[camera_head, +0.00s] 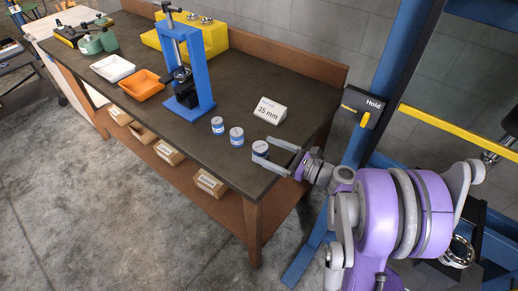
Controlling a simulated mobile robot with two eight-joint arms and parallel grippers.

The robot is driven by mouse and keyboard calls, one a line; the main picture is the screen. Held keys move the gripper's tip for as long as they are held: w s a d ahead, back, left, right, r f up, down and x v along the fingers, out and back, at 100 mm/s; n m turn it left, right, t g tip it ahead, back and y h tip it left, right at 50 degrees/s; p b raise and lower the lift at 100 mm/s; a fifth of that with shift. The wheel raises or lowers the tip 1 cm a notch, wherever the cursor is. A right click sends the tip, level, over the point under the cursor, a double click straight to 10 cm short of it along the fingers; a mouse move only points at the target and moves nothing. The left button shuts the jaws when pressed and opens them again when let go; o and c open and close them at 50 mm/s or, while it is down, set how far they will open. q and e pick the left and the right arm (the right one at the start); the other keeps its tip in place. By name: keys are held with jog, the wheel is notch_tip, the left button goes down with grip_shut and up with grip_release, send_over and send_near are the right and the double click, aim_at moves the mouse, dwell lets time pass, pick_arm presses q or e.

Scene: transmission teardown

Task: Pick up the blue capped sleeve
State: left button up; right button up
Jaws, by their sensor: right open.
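Several small items stand on the dark bench top, among them three short blue capped sleeves with pale tops in a slanting row. One sleeve (217,125) is at the left, one (237,136) is in the middle, and one (260,147) is at the right near the bench's front edge. My right gripper (261,149) is open, with its two grey fingers reaching in from the right. Its fingertips are at the right-hand sleeve, one on either side of it in the picture. I cannot tell whether they touch it. My left gripper is not in view.
A blue press (203,70) stands behind the sleeves. A white "25 mm" sign (269,110) is behind and right of them. An orange tray (143,84), a white tray (112,68) and green containers (98,42) are farther left. A blue post (385,90) stands right of the bench.

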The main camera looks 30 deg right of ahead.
jog(key=x, duration=0.5)
jog(key=shift+w+f, duration=0.2)
jog(key=shift+w, duration=0.2)
grip_shut()
